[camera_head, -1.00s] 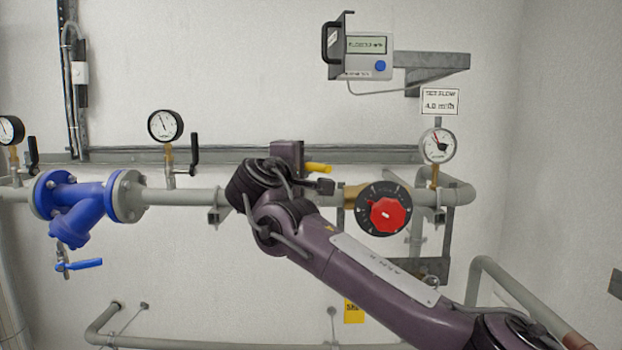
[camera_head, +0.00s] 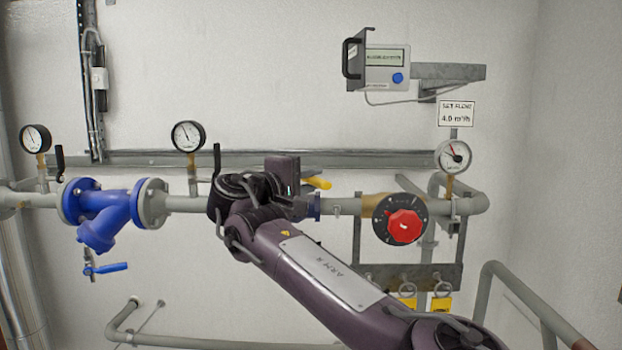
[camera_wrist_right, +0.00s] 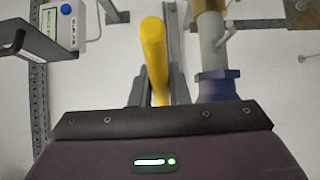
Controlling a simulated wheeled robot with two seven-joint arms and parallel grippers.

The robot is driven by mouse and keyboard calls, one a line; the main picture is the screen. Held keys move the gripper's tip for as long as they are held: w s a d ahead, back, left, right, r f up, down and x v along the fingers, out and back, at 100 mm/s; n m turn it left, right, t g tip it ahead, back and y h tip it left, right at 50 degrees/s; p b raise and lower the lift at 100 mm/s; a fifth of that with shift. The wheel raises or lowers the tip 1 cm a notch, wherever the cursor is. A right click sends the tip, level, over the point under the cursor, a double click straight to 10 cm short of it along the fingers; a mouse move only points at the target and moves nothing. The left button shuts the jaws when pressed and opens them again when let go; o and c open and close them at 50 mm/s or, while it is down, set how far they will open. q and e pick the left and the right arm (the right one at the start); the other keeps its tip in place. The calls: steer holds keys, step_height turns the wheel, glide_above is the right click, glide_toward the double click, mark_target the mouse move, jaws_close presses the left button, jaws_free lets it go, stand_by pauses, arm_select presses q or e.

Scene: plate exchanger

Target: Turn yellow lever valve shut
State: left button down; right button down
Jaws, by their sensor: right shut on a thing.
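The yellow lever (camera_wrist_right: 155,62) runs up from between the fingers of my right gripper (camera_wrist_right: 158,92) in the right wrist view. The gripper is shut on it. In the head view the end of the yellow lever (camera_head: 319,183) shows just right of the dark gripper body (camera_head: 284,174), pointing right and slightly down. The valve body on the grey pipe is hidden behind my right arm. A blue fitting (camera_head: 314,206) on the pipe shows beside the arm. My left gripper is not in view.
A red knob (camera_head: 404,227) on a black dial sits right of the lever. A round gauge (camera_head: 453,156) stands above the pipe. A display box (camera_head: 387,68) hangs higher up. A blue strainer (camera_head: 105,213) is on the left.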

steer(key=shift+f, duration=0.2)
steer(key=c, duration=1.4)
jaws_free()
steer(key=shift+a+r, duration=0.1)
steer(key=shift+s+a+b, duration=0.2)
steer(key=shift+s+b, duration=0.15)
steer(key=shift+b, duration=0.05)
steer(key=b+v, duration=0.3)
steer(key=v, duration=0.4)
